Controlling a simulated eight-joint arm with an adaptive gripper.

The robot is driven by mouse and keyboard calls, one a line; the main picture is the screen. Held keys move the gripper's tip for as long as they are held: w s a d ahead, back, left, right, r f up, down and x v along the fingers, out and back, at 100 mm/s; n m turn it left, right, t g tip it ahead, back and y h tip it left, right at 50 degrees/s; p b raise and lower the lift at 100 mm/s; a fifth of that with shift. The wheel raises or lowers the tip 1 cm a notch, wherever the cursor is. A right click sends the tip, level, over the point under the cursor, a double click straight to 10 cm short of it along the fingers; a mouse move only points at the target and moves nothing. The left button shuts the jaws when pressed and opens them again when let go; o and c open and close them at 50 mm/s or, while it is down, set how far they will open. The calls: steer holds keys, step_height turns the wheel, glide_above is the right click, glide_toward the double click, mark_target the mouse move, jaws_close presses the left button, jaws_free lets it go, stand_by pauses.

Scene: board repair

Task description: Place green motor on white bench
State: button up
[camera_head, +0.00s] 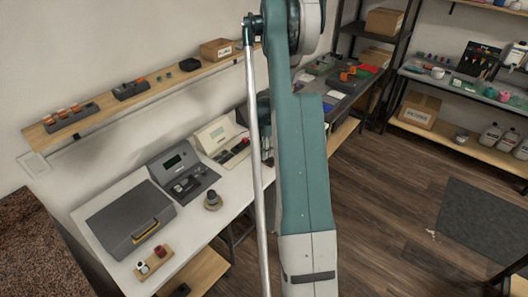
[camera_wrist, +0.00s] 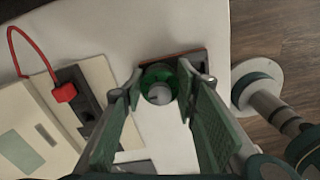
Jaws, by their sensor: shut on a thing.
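The green motor (camera_wrist: 157,88), a round green body with a grey centre, sits between the fingertips of my gripper (camera_wrist: 170,83) in the wrist view. The gripper is shut on it. The white bench (camera_wrist: 190,28) lies beneath; I cannot tell whether the motor touches it. In the head view the white bench (camera_head: 188,224) runs along the wall, while my arm hides the gripper and the motor.
A beige device (camera_head: 220,138) with a red lead, a grey device (camera_head: 182,178), a dark case (camera_head: 130,218) and a small round part (camera_head: 212,201) stand on the bench. A dark reddish-edged piece (camera_wrist: 187,57) lies by the motor.

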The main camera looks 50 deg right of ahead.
steer(key=shift+f, duration=0.15)
steer(key=o, duration=1.1)
step_height(320, 180, up, 12)
steer(key=shift+r+p, duration=0.15)
steer(key=shift+p, duration=0.4)
stand_by(0.3)
